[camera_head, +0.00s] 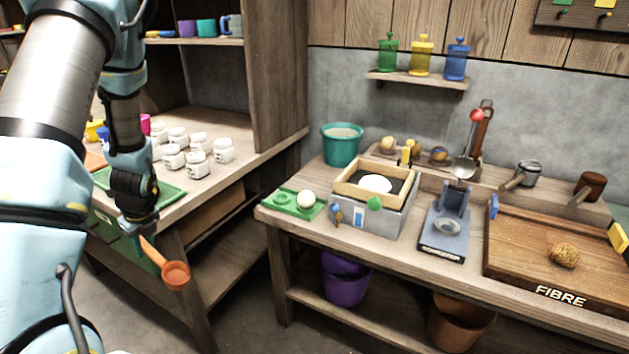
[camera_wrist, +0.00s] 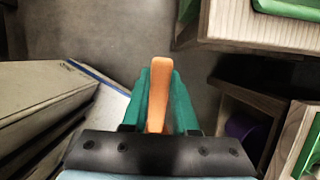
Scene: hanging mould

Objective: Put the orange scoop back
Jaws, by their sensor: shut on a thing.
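The orange scoop (camera_head: 175,274) hangs in the air below my gripper (camera_head: 140,226), left of the middle in the head view, in front of the left bench. Its round bowl is at the lower right end and its handle rises toward my gripper. In the wrist view, the orange handle (camera_wrist: 159,90) lies between the two green fingers of my gripper (camera_wrist: 158,98), which are shut on it. The scoop's bowl is hidden in the wrist view.
The left bench (camera_head: 240,151) carries several white jars and a green tray (camera_head: 172,193). The right bench (camera_head: 398,255) carries a teal pot (camera_head: 342,147), a framed box, a grey stand with a ladle, and a wooden tray marked FIBRE (camera_head: 520,270). The floor between the benches is clear.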

